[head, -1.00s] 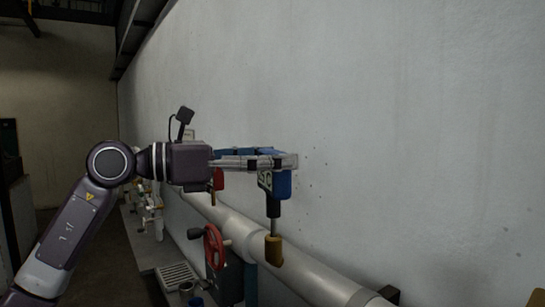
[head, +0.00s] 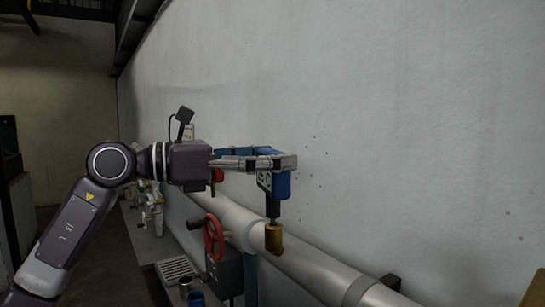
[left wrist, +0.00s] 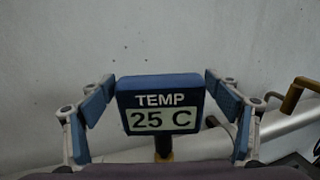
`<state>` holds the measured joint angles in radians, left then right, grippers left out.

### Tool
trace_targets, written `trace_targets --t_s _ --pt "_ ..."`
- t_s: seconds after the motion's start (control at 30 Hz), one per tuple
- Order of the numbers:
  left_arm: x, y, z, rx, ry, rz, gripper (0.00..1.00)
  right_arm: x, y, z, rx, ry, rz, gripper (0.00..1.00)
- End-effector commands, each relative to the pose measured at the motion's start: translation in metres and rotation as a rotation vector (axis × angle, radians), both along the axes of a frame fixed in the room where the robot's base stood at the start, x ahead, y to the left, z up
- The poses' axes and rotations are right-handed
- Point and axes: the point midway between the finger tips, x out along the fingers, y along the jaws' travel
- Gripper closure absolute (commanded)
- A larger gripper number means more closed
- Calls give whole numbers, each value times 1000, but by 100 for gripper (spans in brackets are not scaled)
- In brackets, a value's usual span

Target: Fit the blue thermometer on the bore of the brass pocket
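The blue thermometer (head: 279,183) hangs upright from my left gripper (head: 285,161) in the head view. Its black stem points down. In the left wrist view (left wrist: 161,98) its face reads "TEMP 25 C", with my left gripper's fingers at its two sides, shut on it. The brass pocket (head: 274,240) stands directly below, at the grey pipe, and the stem's lower end meets its top. The bore is hidden, so I cannot tell how deep the stem sits. In the left wrist view, a bit of brass shows below the stem. My right gripper is out of view.
The thick grey pipe (head: 315,272) runs along the pale wall (head: 420,120). A red handwheel (head: 213,240) is left of the pocket. A brass-coloured piece (head: 535,288) shows at the bottom right.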

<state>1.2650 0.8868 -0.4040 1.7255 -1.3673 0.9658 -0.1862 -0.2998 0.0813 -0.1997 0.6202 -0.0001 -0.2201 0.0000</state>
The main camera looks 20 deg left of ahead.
Motion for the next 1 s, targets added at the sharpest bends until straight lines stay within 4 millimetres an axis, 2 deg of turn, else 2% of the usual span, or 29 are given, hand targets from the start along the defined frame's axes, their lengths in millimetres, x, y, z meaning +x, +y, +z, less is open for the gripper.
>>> trace_targets --t_s 0.1,0.47,0.9,1.0 --pt "0 0 0 0 0 0 5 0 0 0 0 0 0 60" --pt "-3 6 -1 1 2 2 5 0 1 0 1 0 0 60" --pt "-55 75 -1 1 4 4 5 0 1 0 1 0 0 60" --pt "-64 86 0 0 3 3 5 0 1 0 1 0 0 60"
